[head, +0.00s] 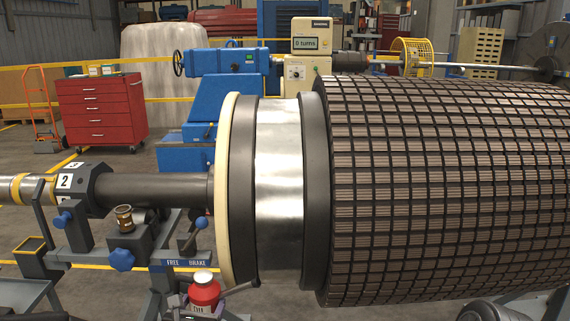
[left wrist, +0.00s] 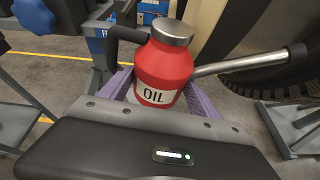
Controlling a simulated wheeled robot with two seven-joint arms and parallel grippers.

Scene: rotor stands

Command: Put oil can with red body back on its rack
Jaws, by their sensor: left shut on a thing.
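The oil can with a red body (head: 205,292) is low in the head view, in front of the stand and left of the big rotor. It has a silvery cap, a dark handle and a long spout slanting up to the right. In the left wrist view the red can (left wrist: 165,68) shows its white OIL label and looks roughly upright. My left gripper (left wrist: 158,98) is shut on the can, with purple fingers on both sides of its body. The can's base is hidden behind the gripper. I cannot make out its rack for sure. My right gripper does not show.
The stand with a FREE BRAKE label (head: 188,263) and blue knobs is close behind the can. The rotor (head: 450,185) fills the right side. A small yellow-rimmed bin (head: 38,247) is at left. A red drawer cabinet (head: 100,110) stands farther back.

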